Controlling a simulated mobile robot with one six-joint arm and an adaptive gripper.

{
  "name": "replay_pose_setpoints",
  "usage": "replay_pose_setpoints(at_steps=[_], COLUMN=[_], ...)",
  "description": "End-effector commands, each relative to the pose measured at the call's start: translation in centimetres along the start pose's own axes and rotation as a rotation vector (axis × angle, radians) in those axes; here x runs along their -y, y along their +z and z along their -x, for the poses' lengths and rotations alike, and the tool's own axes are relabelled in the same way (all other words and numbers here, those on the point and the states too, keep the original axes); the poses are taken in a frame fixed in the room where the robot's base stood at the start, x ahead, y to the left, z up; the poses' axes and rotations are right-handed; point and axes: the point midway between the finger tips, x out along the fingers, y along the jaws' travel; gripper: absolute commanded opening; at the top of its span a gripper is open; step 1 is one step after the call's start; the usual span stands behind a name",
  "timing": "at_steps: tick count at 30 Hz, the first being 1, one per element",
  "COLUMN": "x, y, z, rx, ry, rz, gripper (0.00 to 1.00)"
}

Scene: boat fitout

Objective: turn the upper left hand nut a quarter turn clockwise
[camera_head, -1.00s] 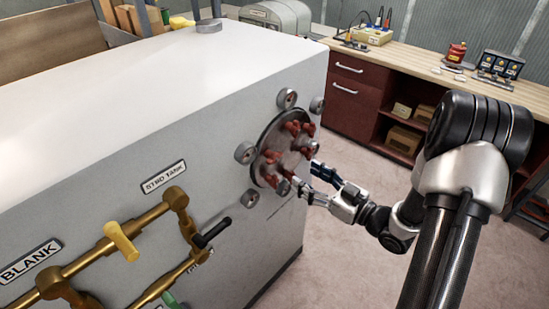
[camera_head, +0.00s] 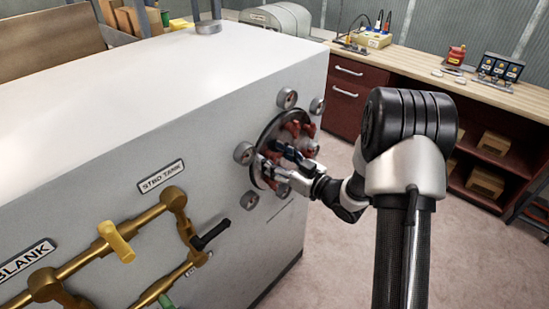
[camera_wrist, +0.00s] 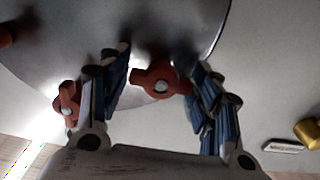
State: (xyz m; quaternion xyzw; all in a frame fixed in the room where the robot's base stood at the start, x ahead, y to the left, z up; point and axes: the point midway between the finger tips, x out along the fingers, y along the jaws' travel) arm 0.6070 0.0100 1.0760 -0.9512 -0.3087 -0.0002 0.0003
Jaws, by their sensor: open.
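The round metal cover plate (camera_head: 270,130) is on the front face of the grey tank, with red wing nuts on it. An upper red nut (camera_head: 292,130) shows in the head view. My gripper (camera_head: 272,152) is at the plate's left part, hiding some nuts there. In the wrist view my gripper (camera_wrist: 153,60) is open, with one red nut (camera_wrist: 158,82) between its two blue-padded fingers. No clear contact shows. A second red nut (camera_wrist: 68,108) lies outside the left finger. Whether the nut between the fingers is the upper left one is hard to tell in the head view.
Round grey bosses (camera_head: 243,153) surround the plate. Brass piping with a yellow handle (camera_head: 117,241) and a black handle (camera_head: 211,233) is at the lower left. A workbench (camera_head: 400,50) stands behind; the floor right of the tank is clear.

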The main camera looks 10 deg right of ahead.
Motion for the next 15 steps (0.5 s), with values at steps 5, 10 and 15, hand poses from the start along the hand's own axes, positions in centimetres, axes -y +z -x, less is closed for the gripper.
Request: replay_pose_setpoints(at_steps=[5,10,15], x=[0.01,0.01,0.02], y=[0.02,0.02,0.03], z=[0.03,0.04,0.05], rx=[0.0,0.001,0.001], ry=[0.0,0.0,0.0], rz=[0.0,0.0,0.0], gripper=[0.5,0.38,0.27])
